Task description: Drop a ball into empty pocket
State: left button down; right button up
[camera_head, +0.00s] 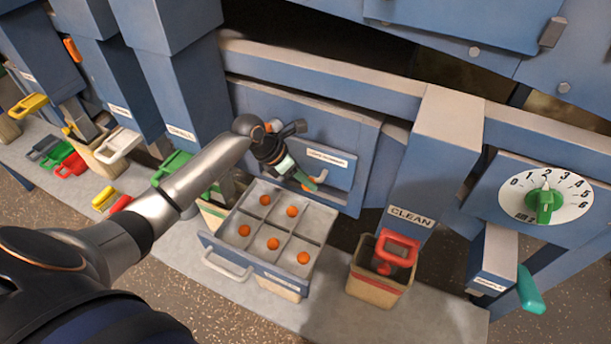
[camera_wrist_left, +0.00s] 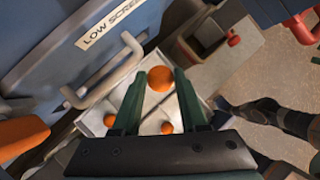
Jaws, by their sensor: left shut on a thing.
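The open drawer tray (camera_head: 240,262) is divided into pockets. Orange balls sit in several of them, including one in the front right pocket (camera_head: 303,257). The back right pocket (camera_head: 318,224) looks empty. My left gripper (camera_head: 310,184) is above the back of the tray, near the blue panel. In the left wrist view its green fingers (camera_wrist_left: 160,80) are shut on an orange ball (camera_wrist_left: 160,77). Two more balls, one on the left (camera_wrist_left: 110,121) and one nearer the middle (camera_wrist_left: 167,128), show below in the tray. My right gripper is not in view.
A blue panel with a grey handle (camera_head: 340,181) stands just behind the tray. A bin with a red handle (camera_head: 398,247) is to the right under the CLEAN post (camera_head: 412,190). A dial with a green knob (camera_head: 545,203) is at the far right.

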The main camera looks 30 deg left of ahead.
pick_arm(q)
jog(key=shift+f, duration=0.5)
notch_tip(320, 180, down, 4)
jog(key=shift+r+b, duration=0.25)
jog(key=shift+b, duration=0.45)
jog(key=shift+f+b, duration=0.5)
jog(key=shift+b, duration=0.65)
jog(key=shift+c, duration=1.8)
grip_release()
jog(key=p+v, duration=0.1)
jog(key=v, duration=1.1)
jog(key=shift+s+r+p, duration=0.15)
jog(key=shift+r+p, duration=0.1)
jog(key=shift+p, duration=0.05)
jog(key=shift+a, duration=0.1)
